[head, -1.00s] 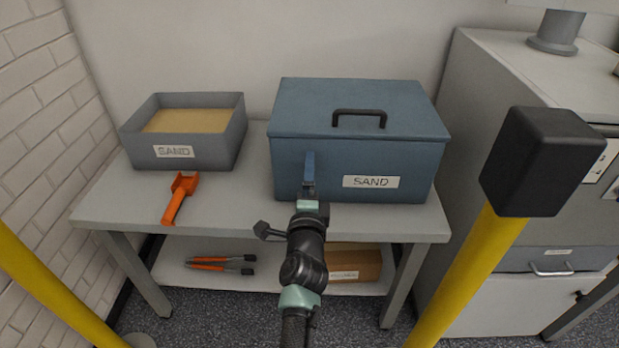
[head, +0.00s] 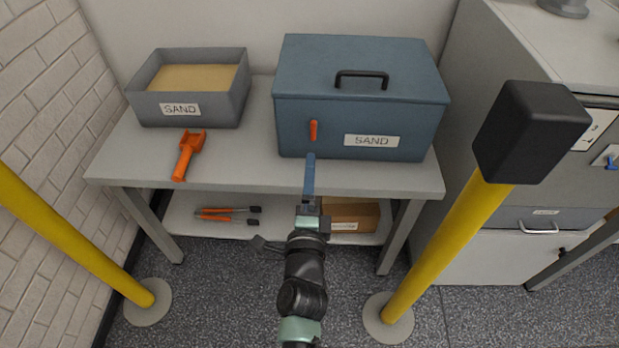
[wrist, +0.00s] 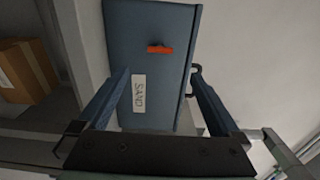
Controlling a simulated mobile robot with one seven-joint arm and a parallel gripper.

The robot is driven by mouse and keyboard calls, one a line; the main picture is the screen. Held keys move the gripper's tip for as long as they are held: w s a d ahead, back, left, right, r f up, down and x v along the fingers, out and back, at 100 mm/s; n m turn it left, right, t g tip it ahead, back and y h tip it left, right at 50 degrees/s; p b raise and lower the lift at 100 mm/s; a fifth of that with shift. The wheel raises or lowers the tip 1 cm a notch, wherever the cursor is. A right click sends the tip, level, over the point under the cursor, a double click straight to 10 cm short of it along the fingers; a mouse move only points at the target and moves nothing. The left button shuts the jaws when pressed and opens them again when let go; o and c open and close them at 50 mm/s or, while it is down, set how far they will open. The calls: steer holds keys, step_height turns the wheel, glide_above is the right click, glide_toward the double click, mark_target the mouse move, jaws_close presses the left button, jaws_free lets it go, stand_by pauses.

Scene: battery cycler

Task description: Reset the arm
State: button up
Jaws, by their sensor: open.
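My gripper (head: 310,158) is in front of the blue sand box in the head view, its fingers pointing at the box front. In the wrist view my gripper (wrist: 160,76) shows two blue fingers spread wide apart with nothing between them. The blue sand box (head: 300,105) stands closed on the table, with a dark lid handle and a "SAND" label. A small red-orange latch (head: 313,130) is on its front, upright in the head view. The latch also shows in the wrist view (wrist: 160,49), clear of both fingers.
A grey open sand tray (head: 145,108) and an orange scoop (head: 184,158) are on the table (head: 240,165) at left. Orange-handled tools (head: 225,212) and a cardboard box (head: 350,214) lie on the lower shelf. Yellow posts (head: 440,260) flank my arm; the right one has a black head (head: 525,130).

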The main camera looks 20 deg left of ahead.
steer(key=shift+s+d, duration=0.1)
steer(key=shift+s, duration=0.3)
steer(key=d+r+n+t, duration=0.3)
steer(key=r+n, duration=0.2)
steer(key=r, duration=1.2)
steer(key=d+r+n+t, duration=0.2)
steer(key=r+n, duration=0.3)
steer(key=r, duration=1.2)
steer(key=s+d+r+n+t+h+p, duration=0.1)
steer(key=s+d+r+n+t+h, duration=0.15)
steer(key=s+r, duration=0.35)
steer(key=s+d+r+n+t+h, duration=0.1)
steer(key=s+d+r, duration=0.3)
steer(key=r, duration=0.5)
steer(key=s+d+r+n+t+h+p, duration=0.1)
steer(key=s+d+r+n+t+h, duration=0.2)
steer(key=r, duration=0.4)
step_height(320, 180, up, 23)
steer(key=m+g+y+p, duration=0.1)
steer(key=p, duration=2.2)
steer(key=shift+s+a+f, duration=0.15)
steer(key=shift+s+a, duration=0.15)
steer(key=shift+s, duration=0.05)
steer(key=shift+m+g+y, duration=0.25)
